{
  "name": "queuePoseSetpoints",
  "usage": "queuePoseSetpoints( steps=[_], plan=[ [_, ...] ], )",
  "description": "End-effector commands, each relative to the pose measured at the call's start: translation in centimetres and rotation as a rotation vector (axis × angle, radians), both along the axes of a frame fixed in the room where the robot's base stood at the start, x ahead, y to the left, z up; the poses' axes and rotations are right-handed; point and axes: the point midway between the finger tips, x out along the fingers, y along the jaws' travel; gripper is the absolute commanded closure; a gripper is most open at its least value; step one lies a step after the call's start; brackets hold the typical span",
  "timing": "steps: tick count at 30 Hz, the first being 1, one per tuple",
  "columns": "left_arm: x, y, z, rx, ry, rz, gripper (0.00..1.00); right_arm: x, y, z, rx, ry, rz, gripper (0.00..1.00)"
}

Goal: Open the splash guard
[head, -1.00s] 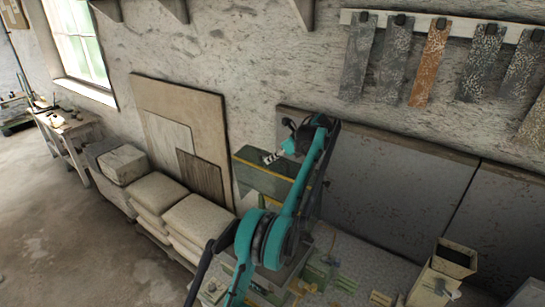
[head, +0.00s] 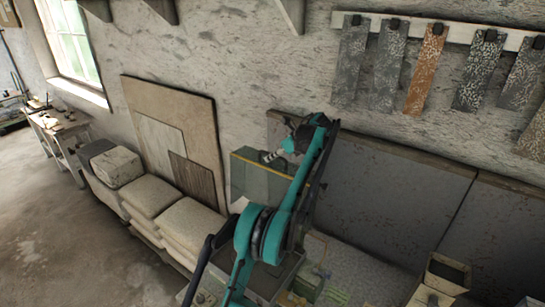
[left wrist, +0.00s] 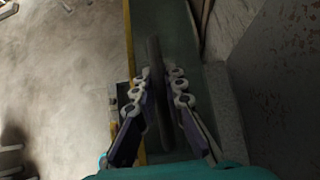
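The splash guard (head: 256,181) is a green, see-through panel with a yellow strip along its upper part. It stands on the bench in the middle of the head view. In the left wrist view its yellow edge (left wrist: 129,45) runs down beside a dark upright bar (left wrist: 154,65), which looks like its handle. My left gripper (head: 270,156) is at the upper part of the guard. In the left wrist view the fingers (left wrist: 159,88) lie close on both sides of the bar and appear shut on it. My right gripper is not in view.
Large grey slabs (head: 365,195) lean against the wall behind the arm. Stacked sacks (head: 152,194) and leaning boards (head: 165,110) stand to the left. An open box (head: 445,272) stands at the right.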

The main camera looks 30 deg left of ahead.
Motion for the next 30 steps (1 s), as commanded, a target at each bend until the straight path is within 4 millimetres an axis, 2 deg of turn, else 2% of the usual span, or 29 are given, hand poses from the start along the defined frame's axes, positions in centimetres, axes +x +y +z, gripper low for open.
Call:
queuePoseSetpoints(
  steps=[12, 24, 30],
  plan=[
    [0.0, -0.3, 0.3, 0.0, 0.001, -0.001, 0.8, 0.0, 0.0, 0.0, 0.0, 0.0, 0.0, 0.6],
    [-0.1, -4.6, 4.5, -0.001, 0.001, -0.001, 0.8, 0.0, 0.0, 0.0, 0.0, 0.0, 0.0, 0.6],
    [-0.2, -5.3, 5.3, -0.001, 0.001, 0.001, 0.8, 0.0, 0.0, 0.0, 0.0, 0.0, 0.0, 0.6]
  ],
)
